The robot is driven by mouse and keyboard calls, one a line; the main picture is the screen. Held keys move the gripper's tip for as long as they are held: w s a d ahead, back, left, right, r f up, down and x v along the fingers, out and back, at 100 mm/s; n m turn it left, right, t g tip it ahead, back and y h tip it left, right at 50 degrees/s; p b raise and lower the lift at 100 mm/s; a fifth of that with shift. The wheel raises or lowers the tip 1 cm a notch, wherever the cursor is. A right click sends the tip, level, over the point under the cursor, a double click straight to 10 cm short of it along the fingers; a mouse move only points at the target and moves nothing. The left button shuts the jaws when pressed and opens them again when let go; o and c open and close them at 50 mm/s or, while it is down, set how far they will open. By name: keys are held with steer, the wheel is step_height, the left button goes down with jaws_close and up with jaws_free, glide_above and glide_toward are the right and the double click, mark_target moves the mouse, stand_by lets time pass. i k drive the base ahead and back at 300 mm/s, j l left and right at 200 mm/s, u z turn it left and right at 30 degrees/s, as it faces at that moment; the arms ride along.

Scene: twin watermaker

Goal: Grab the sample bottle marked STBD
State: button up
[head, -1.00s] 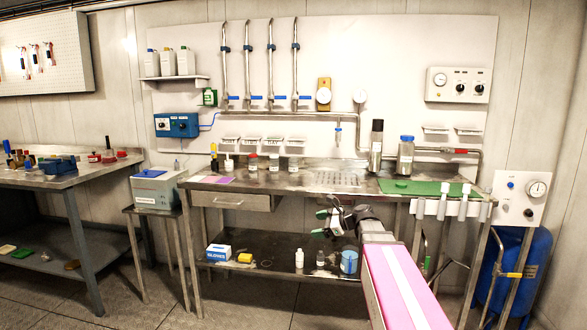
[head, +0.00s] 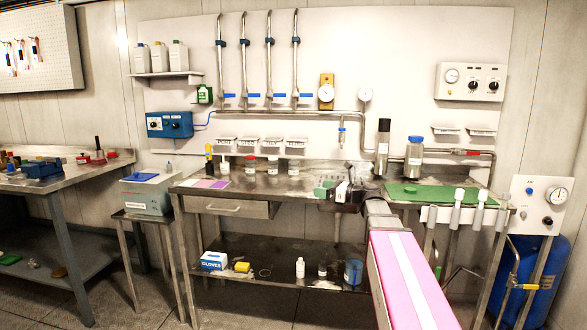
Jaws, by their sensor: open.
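Small capped bottles stand in a row at the back of the steel bench (head: 330,208). They include a left bottle (head: 224,166), a red-capped bottle (head: 250,166), another capped bottle (head: 273,166) and a right bottle (head: 294,167). Their labels are too small to read, so I cannot tell which is marked STBD. My gripper (head: 329,190) is open, with green on its fingers. It appears over the bench's front part, to the right of the row and apart from it. I see nothing held.
Label plates (head: 248,142) hang above the row. A tall dark-topped cylinder (head: 383,150) and a blue-capped jar (head: 413,160) stand right, near a green mat (head: 440,197). Purple and pink mats (head: 207,184) lie left. A glove box (head: 213,261) sits on the lower shelf.

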mark_target(294, 167)
steer(key=i, duration=1.15)
